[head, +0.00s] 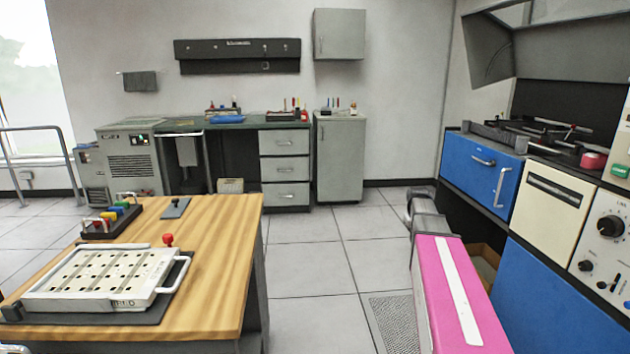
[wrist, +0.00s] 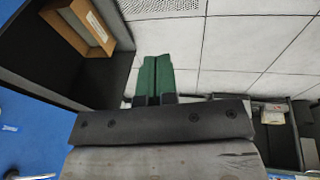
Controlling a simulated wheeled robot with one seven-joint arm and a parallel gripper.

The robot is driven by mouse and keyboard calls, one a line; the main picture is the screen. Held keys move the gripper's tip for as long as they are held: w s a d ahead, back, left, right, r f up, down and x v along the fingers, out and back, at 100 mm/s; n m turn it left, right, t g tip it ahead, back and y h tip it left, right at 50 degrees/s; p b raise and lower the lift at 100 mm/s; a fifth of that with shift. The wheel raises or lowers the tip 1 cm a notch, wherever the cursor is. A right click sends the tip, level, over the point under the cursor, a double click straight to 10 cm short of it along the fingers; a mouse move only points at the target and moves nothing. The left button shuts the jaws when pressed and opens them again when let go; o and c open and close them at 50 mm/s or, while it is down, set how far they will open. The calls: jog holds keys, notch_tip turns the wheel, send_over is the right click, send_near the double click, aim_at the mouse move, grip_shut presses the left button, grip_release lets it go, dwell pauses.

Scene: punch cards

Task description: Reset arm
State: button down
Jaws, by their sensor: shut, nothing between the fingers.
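My gripper (wrist: 155,80) shows in the wrist view as two green fingers side by side, pressed together with nothing between them. Pale floor tiles (wrist: 225,60) lie beyond the fingertips. In the head view my pink arm (head: 435,290) with a white stripe reaches forward at the lower right, beside the blue and cream cabinets. The fingers cannot be made out in the head view.
A wooden table (head: 220,235) at left bears a white punched plate device (head: 105,275) and a colourful-knobbed rack (head: 110,220). Blue cabinets (head: 545,300) line the right. A cardboard box (wrist: 85,25) sits in a dark recess. Tiled floor between is clear.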

jog(key=s+a+f, duration=0.4)
jog(key=s+a, duration=0.3)
jog(key=s, duration=0.1)
jog(key=s+a+f+g+y, duration=0.1)
jog(key=s+a+f, duration=0.4)
jog(key=s+a, duration=0.2)
jog(key=s+a+f+m+g+y, duration=0.1)
jog(key=s+a+f, duration=0.3)
jog(key=s+a, duration=0.3)
jog(key=s, duration=0.3)
jog(key=shift+s+f, duration=0.35)
jog(key=shift+f, duration=0.05)
